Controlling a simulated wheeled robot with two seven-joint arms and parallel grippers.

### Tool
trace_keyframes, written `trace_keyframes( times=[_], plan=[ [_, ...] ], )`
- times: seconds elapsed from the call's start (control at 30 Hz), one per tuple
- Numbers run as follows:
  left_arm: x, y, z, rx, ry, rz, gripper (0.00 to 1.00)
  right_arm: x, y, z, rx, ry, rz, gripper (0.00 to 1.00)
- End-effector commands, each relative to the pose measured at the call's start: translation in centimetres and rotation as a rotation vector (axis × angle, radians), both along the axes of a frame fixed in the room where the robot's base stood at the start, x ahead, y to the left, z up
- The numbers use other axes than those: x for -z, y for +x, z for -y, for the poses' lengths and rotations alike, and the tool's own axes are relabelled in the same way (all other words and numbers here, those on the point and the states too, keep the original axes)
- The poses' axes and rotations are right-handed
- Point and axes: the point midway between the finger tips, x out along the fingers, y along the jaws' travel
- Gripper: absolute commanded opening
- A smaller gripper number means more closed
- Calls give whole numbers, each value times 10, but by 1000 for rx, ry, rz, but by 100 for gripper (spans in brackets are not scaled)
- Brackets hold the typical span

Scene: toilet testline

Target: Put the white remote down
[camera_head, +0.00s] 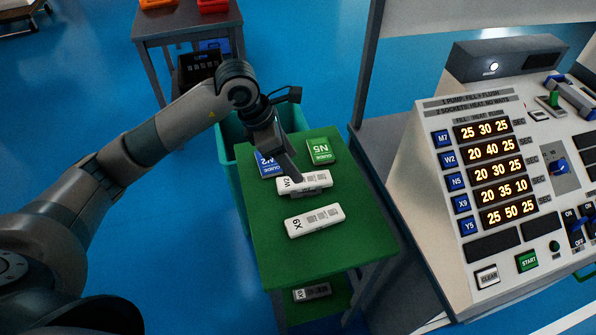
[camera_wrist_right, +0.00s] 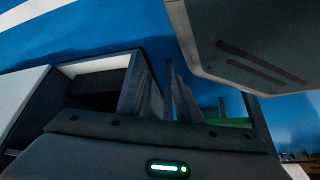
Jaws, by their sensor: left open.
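Two white remotes lie on the green table top (camera_head: 275,262). The upper one (camera_head: 318,179), marked W2, lies near the far part of the table. The nearer one (camera_head: 315,221), marked X9, lies apart from it with nothing on it. My left gripper (camera_head: 295,178) is open and points down at the W2 remote, its fingers at the remote and hiding part of it. I cannot tell whether they touch it. My right gripper (camera_wrist_right: 165,98) shows only in the right wrist view, with dark fingers and no remote visible there.
A blue card (camera_head: 266,167) and a green N5 card (camera_head: 320,151) lie behind the remotes. Another white remote (camera_head: 312,292) is on the lower shelf. A teal bin (camera_head: 229,132) stands behind the table, and a control console (camera_head: 440,190) is at right. The table's near part is clear.

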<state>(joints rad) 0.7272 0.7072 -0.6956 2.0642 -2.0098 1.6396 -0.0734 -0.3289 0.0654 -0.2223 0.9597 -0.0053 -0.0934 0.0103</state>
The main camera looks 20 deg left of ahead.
Motion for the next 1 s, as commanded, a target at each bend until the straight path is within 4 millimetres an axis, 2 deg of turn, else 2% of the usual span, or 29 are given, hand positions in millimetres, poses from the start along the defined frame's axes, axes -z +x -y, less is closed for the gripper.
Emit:
trace_keyframes(
  times=[0.1,0.33,1.0],
  plan=[
    [-19,-3,-8,-1,1,4,54,-5,17,-6,-1,13,43,31],
    [-44,-8,-16,-2,1,1,54,-13,30,-15,-2,29,82,31],
    [-49,-10,-17,0,0,0,54,-15,29,-18,-3,33,87,31]
  ],
)
